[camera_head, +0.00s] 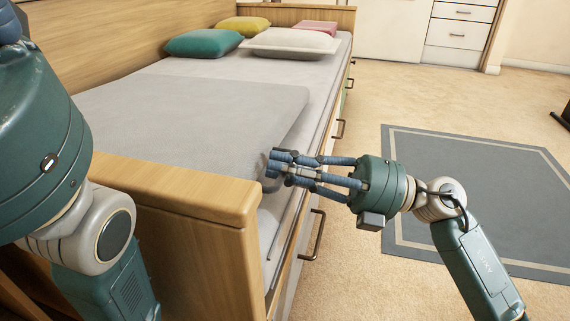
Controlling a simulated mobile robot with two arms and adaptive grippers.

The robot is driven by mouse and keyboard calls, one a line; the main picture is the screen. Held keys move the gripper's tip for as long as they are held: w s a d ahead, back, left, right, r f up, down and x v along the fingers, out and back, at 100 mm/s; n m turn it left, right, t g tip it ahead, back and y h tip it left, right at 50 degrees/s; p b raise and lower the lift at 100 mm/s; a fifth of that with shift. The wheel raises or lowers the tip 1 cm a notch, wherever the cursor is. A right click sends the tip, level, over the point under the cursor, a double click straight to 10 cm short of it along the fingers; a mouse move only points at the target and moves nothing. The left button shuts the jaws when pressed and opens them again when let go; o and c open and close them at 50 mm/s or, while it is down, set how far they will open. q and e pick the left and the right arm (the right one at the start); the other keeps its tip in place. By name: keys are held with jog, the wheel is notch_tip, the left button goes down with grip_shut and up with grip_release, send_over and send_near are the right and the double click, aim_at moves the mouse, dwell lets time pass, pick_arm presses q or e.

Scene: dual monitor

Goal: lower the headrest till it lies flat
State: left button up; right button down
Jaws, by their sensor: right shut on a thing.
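The headrest (205,112) is a wide grey padded panel at the near end of the bed, behind the wooden end board (185,185). It looks close to level, with its far edge marked off from the mattress; the end board hides part of its near side, so I cannot tell whether it lies fully flat. My right gripper (272,168) is shut at the headrest's near right corner, beside the end board. The blue-grey fingers hide much of that contact. My left arm shows at the left edge, but its gripper is out of view.
The mattress (195,69) runs to the far end with a teal pillow (203,43), a yellow pillow (242,26) and a white pillow (290,41). Drawer handles (314,235) stick out from the bed's right side. Open floor and a grey rug (470,190) lie right.

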jog(key=c, duration=1.7)
grip_release()
jog(key=shift+d, duration=0.1)
jog(key=v, duration=1.2)
jog(key=shift+c, duration=0.2)
